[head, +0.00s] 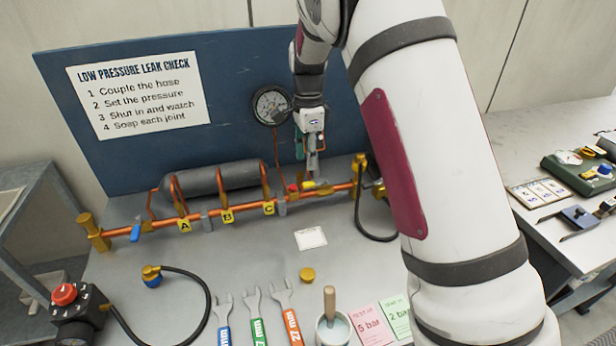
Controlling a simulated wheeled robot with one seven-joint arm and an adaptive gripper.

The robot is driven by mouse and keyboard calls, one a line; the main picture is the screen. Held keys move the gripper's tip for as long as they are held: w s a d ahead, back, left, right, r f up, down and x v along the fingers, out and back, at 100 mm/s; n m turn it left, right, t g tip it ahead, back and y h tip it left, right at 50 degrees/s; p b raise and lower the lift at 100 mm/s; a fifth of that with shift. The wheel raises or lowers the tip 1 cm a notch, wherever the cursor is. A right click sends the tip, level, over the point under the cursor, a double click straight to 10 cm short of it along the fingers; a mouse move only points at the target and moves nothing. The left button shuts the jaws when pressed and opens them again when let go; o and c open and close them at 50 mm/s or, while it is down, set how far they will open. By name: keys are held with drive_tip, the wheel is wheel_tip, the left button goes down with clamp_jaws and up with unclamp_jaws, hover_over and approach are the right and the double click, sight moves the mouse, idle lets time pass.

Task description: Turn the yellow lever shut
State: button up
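The yellow lever (309,185) is a small piece on the copper pipe near its right end, beside a red part. It appears to lie roughly along the pipe, but its exact angle is hard to tell at this size. My gripper (312,172) points down directly above the lever, with its fingertips close to it. I cannot tell whether the fingers touch the lever or how far apart they are. The copper pipe (237,212) runs across the bench, with yellow tags A, B and C. A round pressure gauge (271,105) is on the blue board behind.
A grey cylinder (222,179) lies behind the pipe. A blue lever (136,233) is at the pipe's left end. Several wrenches (257,318), a pot with a brush (333,328) and a black hose (196,282) occupy the bench front. My arm hides the bench's right side.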

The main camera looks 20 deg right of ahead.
sight(308, 183)
wheel_tip(308, 183, down, 8)
drive_tip(key=shift+r, duration=0.25)
clamp_jaws()
